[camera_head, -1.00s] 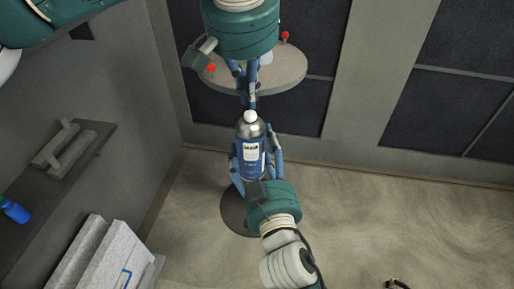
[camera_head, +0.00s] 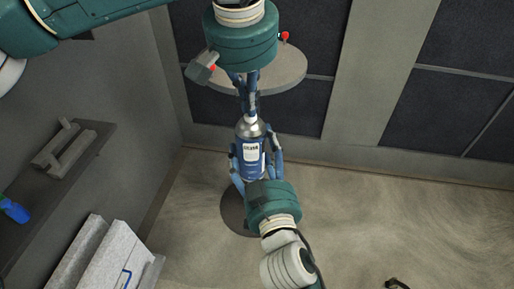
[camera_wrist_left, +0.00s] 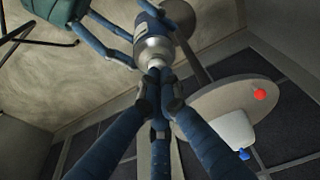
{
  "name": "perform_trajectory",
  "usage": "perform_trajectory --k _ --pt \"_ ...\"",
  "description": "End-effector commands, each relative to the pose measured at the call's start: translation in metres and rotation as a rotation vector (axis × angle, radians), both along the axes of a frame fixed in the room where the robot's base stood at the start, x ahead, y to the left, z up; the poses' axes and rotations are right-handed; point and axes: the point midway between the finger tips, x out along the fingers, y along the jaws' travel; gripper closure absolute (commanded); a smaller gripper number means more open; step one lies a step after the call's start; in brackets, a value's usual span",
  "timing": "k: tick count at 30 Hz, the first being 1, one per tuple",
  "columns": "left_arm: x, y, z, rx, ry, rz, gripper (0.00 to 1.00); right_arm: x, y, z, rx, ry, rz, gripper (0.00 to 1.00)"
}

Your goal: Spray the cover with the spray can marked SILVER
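The spray can (camera_head: 251,155) is blue with a silver top and a white label that seems to read SILVER. It stands roughly upright in my right gripper (camera_head: 258,160), whose blue fingers are around its body. My left gripper (camera_head: 250,112) is above the can, fingers pointing down and drawn together. In the left wrist view its fingertips (camera_wrist_left: 160,82) meet at the white nozzle (camera_wrist_left: 155,64) of the can (camera_wrist_left: 153,42); they seem to touch it. A white object (camera_wrist_left: 229,131) lies on a round table; I cannot tell whether it is the cover.
The round table (camera_head: 290,75) with red knobs (camera_head: 284,35) is behind my left gripper. A dark round base (camera_head: 235,212) is on the floor below. A shelf (camera_head: 30,195) at left holds a blue bottle (camera_head: 14,211). Pale panels (camera_head: 110,255) stand lower left. Floor at right is mostly clear.

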Motion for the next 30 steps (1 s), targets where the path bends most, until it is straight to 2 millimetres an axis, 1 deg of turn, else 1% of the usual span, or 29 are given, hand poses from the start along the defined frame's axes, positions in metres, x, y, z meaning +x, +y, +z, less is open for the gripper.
perform_trajectory --k 1,4,17,20,30 --pt "-0.001 0.0 -0.003 0.001 0.003 -0.001 1.0 0.0 0.0 0.003 0.002 -0.006 0.001 0.61" --pt "-0.001 0.0 -0.006 0.001 0.004 -0.001 1.0 0.0 0.0 0.003 0.002 -0.007 0.001 0.61" --pt "-0.001 0.0 -0.006 0.002 0.005 -0.002 1.0 0.0 0.001 0.006 0.004 -0.013 0.003 0.61" --pt "-0.001 0.0 0.0 0.002 0.005 -0.002 1.0 0.0 0.001 0.007 0.004 -0.013 0.003 0.61" --pt "0.0 0.0 0.034 0.001 0.002 0.0 1.0 0.0 0.0 0.004 0.002 -0.009 0.002 0.61"
